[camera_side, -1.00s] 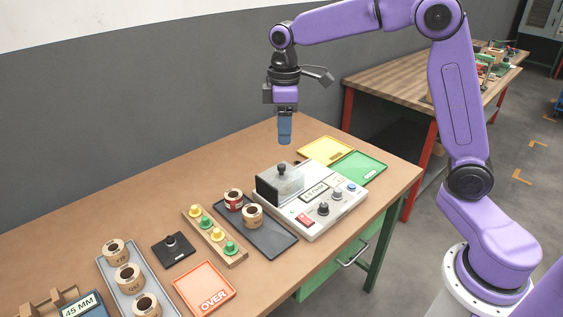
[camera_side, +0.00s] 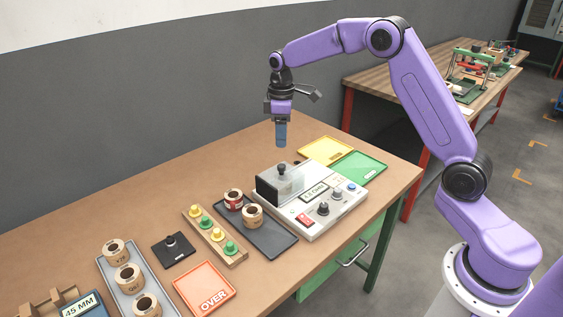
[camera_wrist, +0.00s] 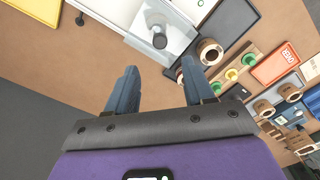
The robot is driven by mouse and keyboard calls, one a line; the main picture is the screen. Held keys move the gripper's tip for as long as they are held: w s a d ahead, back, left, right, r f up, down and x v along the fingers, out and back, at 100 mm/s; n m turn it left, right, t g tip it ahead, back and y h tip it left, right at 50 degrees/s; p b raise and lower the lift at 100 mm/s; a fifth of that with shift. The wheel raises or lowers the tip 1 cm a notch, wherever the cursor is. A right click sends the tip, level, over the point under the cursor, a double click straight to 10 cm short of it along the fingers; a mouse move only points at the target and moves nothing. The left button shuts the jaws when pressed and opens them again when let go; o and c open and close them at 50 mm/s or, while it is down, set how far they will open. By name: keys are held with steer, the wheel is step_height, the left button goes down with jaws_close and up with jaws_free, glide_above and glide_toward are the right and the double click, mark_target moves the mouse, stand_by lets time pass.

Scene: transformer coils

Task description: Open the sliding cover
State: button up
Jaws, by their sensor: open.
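The sliding cover (camera_side: 267,189) is a clear box with a dark knob (camera_side: 282,169) on top, at the left end of the white instrument (camera_side: 318,213). In the wrist view the cover (camera_wrist: 172,50) and its dark knob (camera_wrist: 159,41) lie beyond my fingertips, toward the top. My gripper (camera_side: 281,146) hangs above the cover, fingers pointing down, apart from the knob. In the wrist view its two blue fingers (camera_wrist: 158,80) are spread with nothing between them. The cover appears to stand over the left part of the instrument.
A dark tray (camera_side: 268,240) with two coils lies left of the instrument. Yellow (camera_side: 325,150) and green (camera_side: 358,167) trays lie behind it. A wooden peg rack (camera_side: 214,236), a small black plate (camera_side: 173,249) and an orange OVER tray (camera_side: 205,289) are further left.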

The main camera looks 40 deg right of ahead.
mark_target(282, 165)
step_height(282, 165, down, 10)
steer(key=shift+r, duration=0.1)
stand_by(0.4)
